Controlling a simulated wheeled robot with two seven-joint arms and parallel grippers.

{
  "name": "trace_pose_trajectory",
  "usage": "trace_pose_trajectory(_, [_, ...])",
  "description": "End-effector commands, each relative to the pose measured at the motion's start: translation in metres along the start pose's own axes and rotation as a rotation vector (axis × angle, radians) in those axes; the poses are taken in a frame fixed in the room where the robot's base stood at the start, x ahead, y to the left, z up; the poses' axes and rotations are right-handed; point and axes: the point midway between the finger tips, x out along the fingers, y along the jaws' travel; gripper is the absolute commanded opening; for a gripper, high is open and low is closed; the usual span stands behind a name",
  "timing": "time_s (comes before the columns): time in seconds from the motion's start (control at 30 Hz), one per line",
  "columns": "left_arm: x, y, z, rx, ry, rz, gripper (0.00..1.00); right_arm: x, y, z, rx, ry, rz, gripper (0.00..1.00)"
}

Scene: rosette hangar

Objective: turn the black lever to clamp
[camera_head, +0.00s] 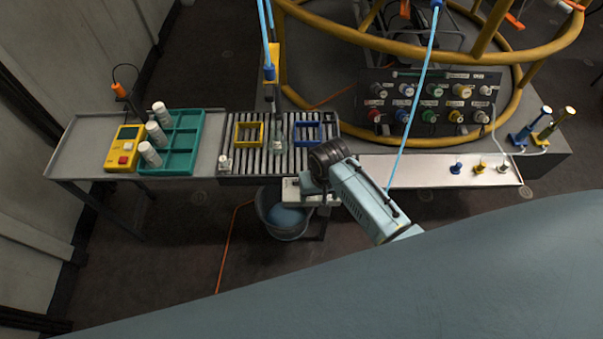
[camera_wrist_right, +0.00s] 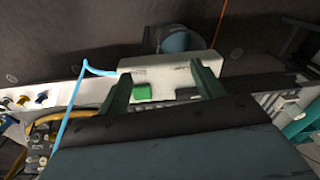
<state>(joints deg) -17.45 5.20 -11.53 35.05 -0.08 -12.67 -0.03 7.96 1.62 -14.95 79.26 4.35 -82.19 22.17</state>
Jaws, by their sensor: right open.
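My right gripper (camera_head: 308,184) reaches down over a white box (camera_head: 291,192) at the front edge of the roller conveyor. In the right wrist view its two dark green fingers (camera_wrist_right: 160,70) are spread apart in front of the same white box (camera_wrist_right: 166,72), with nothing seen held between them. A green button (camera_wrist_right: 142,91) and a small dark piece (camera_wrist_right: 187,94) show on the box between the fingers. I cannot tell whether the dark piece is the black lever; no lever stands out clearly in either view. My left gripper is not in view.
A roller conveyor (camera_head: 255,160) carries a yellow frame (camera_head: 249,133) and a blue frame (camera_head: 309,132). A grey bucket (camera_head: 284,220) stands below. A teal tray (camera_head: 184,160) with white bottles is at left. A connector panel (camera_head: 430,103) and a yellow ring rail (camera_head: 390,45) are behind.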

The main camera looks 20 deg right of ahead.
Motion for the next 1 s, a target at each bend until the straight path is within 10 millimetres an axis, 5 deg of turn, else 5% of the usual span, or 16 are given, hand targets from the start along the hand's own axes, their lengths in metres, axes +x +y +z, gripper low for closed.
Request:
trace_pose_trajectory(0.03, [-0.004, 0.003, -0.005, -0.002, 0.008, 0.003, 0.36, -0.029, -0.014, -0.025, 0.027, -0.001, -0.001, 0.67])
trace_pose_trajectory(0.2, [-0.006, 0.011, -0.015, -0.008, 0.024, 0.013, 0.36, -0.080, -0.035, -0.064, 0.105, -0.042, 0.025, 0.67])
trace_pose_trajectory(0.4, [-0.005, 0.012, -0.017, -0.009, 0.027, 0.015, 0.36, -0.100, -0.043, -0.078, 0.142, -0.062, 0.045, 0.67])
trace_pose_trajectory(0.7, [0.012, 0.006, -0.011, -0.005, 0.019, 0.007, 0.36, -0.051, -0.041, -0.074, 0.144, -0.067, 0.048, 0.67])
trace_pose_trajectory(1.0, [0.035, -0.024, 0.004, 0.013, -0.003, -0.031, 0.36, 0.009, -0.038, -0.071, 0.143, -0.064, 0.047, 0.67])
